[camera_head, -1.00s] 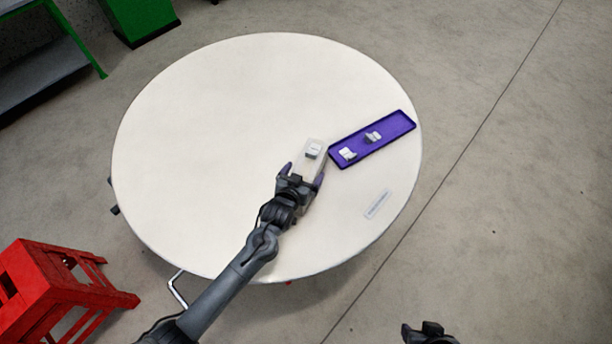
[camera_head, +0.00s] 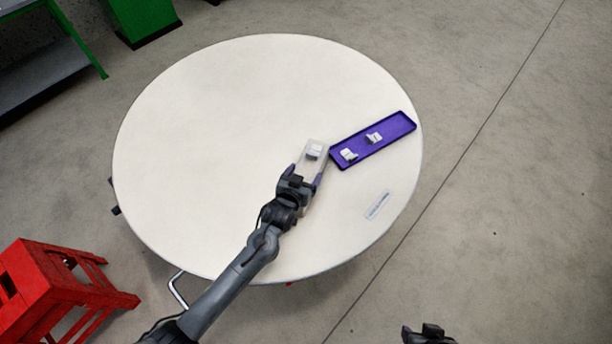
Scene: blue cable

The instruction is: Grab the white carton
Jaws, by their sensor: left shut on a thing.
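The white carton (camera_head: 308,167) is a pale, upright-looking box near the middle right of the round table. A small white piece (camera_head: 314,151) shows at its far end, seemingly on top. My left gripper (camera_head: 302,176) is shut on the carton, one finger on each side of its near part. The near end of the carton is hidden by the gripper. Whether the carton touches the table is hard to tell. A dark part of my right arm's gripper (camera_head: 428,334) shows at the bottom edge, far from the carton, its fingers unclear.
A purple tray (camera_head: 361,151) holding two small white pieces (camera_head: 349,155) (camera_head: 374,138) lies just right of the carton. A pale label-like strip (camera_head: 378,205) lies nearer. The left half of the white table (camera_head: 200,140) is clear. A red stool (camera_head: 50,290) stands at lower left.

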